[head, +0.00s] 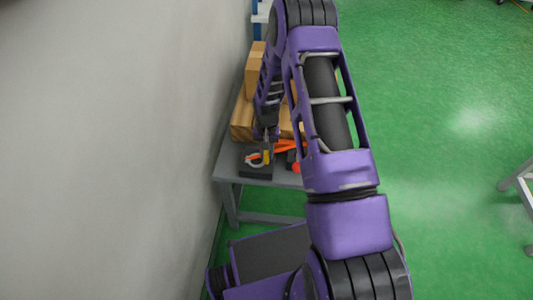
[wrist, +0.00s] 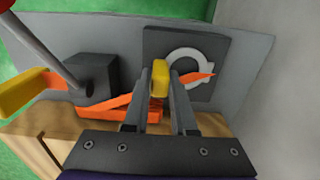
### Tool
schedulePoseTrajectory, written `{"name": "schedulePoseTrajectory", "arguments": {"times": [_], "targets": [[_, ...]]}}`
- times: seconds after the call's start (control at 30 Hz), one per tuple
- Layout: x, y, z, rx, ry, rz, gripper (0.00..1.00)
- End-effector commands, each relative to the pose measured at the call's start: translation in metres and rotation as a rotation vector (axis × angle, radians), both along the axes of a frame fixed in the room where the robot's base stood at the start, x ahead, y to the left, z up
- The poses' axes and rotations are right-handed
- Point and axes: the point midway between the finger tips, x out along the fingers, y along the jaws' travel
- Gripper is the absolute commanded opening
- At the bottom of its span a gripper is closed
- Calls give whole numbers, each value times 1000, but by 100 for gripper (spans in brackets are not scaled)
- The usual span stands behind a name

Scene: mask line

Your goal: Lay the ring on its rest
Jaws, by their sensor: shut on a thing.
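A pale grey ring (wrist: 189,53) shows over a dark square plate (wrist: 220,45), with an orange pointed piece (wrist: 199,77) crossing its lower side. In the wrist view my gripper (wrist: 166,80) is shut on a yellow block (wrist: 160,76), which sits at the ring's near left side. Whether the block is joined to the ring is hidden by the fingers. In the head view the ring (head: 254,162) and plate (head: 256,173) are near the table's front left corner, with my gripper (head: 267,150) above. I cannot tell whether the ring touches the plate.
A dark block (wrist: 96,72) with a rod in it stands left of the plate in the wrist view, beside orange pieces (wrist: 120,108). Another yellow-and-orange piece (wrist: 22,92) is at far left. Wooden blocks (head: 242,120) stand behind on the grey table (head: 228,160). A wall (head: 130,130) runs close on the left.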

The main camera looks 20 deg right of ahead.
Motion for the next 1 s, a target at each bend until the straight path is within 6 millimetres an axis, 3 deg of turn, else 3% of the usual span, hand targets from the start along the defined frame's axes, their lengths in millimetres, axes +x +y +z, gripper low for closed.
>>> {"name": "schedulePoseTrajectory", "arguments": {"times": [0.23,0.27,0.4,0.77,1.0], "targets": [[0,0,-2,0,0,0,0],[0,0,-2,0,0,0,30],[0,0,-1,0,0,0,54],[0,0,4,0,-1,0,54],[1,0,47,-1,-4,0,54]]}}
